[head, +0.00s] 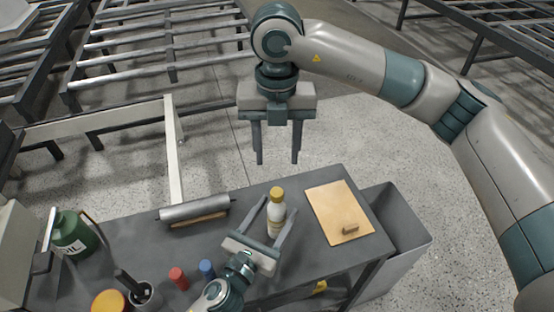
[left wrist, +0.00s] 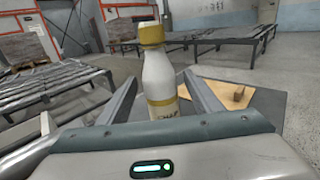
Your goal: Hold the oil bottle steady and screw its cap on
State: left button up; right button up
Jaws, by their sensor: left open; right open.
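The oil bottle (head: 277,218) is pale with a yellowish label and stands upright on the grey table. A yellow cap (head: 277,193) sits on top of its neck; I cannot tell how tightly. The bottle (left wrist: 160,78) and cap (left wrist: 151,33) also show in the left wrist view. My left gripper (head: 280,205) is open, with one finger on each side of the bottle; a gap shows beside the bottle, so it is not gripped. My right gripper (head: 277,160) is open and empty, pointing down, above and behind the bottle in the head view.
A tan board (head: 325,205) with a small brown piece (head: 350,230) lies right of the bottle. A metal roller (head: 195,211), red cylinder (head: 177,278), blue cylinder (head: 207,268), dark cup (head: 147,295) and green oil can (head: 75,232) stand left. A grey bin (head: 405,235) adjoins the table's right end.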

notch_tip(320, 180, down, 4)
jog(key=b, duration=0.4)
pick_arm(q)
jog(key=v, duration=1.6)
jog(key=shift+s, duration=0.2)
pick_arm(e)
jog(key=shift+f, duration=0.15)
jog(key=shift+s, duration=0.1)
